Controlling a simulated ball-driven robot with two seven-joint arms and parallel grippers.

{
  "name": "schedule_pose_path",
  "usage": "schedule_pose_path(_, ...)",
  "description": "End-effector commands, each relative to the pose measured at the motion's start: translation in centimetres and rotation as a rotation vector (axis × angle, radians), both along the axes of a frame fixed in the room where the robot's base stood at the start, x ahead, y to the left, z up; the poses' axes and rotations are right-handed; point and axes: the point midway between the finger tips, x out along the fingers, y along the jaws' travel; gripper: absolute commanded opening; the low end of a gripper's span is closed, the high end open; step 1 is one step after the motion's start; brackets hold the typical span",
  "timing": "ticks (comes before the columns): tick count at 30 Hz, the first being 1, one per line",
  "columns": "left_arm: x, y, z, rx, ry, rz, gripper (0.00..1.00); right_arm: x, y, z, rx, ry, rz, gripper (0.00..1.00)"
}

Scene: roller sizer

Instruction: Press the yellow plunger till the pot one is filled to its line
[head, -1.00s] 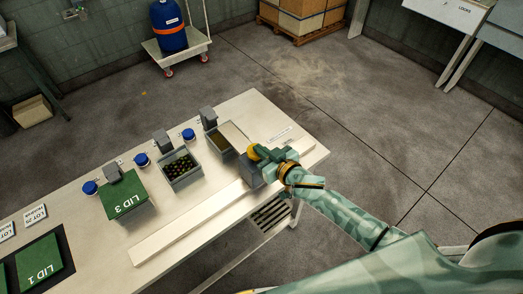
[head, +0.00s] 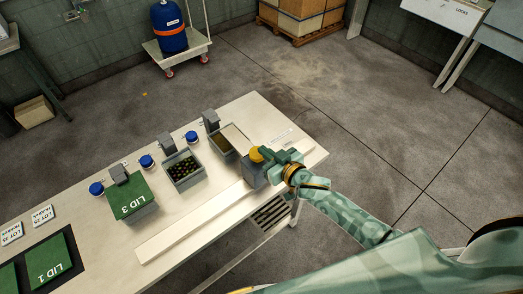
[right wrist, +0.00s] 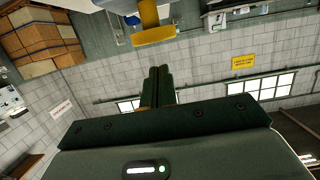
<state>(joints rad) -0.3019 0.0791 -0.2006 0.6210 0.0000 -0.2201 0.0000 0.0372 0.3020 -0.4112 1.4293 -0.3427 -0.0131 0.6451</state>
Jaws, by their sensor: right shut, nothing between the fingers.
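The yellow plunger (head: 256,154) sits on a grey block (head: 254,174) near the table's right end. It also shows in the right wrist view (right wrist: 154,37), beyond the fingertips. My right gripper (head: 272,157) is shut and empty, just to the right of the plunger; I cannot tell whether it touches. Its closed fingers (right wrist: 160,72) point toward the plunger's yellow part. An open grey pot (head: 184,183) holds dark round pieces. Another grey pot (head: 216,143) shows a brownish inside. A third pot is covered by green LID 3 (head: 131,195). Pot numbers and fill lines are unreadable. My left gripper is out of view.
Blue-capped items (head: 146,161) and grey heads (head: 211,119) stand along the far edge of the table. A long pale bar (head: 190,222) lies along the near side. LID 1 (head: 52,262) and lot cards (head: 42,215) lie at left.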

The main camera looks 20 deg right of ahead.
Motion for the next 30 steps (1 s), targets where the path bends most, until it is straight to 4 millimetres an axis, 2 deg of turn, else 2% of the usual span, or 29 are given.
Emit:
schedule_pose_path(1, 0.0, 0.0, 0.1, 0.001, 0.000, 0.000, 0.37, -1.5, -0.5, -0.2, -0.001, 0.008, 0.002, 0.00)
schedule_pose_path(6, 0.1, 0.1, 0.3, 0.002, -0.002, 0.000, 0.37, -4.8, -1.6, 0.6, 0.000, 0.007, 0.001, 0.00)
schedule_pose_path(12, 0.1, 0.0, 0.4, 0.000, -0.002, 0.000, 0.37, -7.1, -2.5, 1.3, 0.000, 0.005, 0.002, 0.00)
schedule_pose_path(30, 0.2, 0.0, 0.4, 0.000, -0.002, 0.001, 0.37, -7.7, -2.7, 1.5, 0.000, 0.003, 0.001, 0.00)
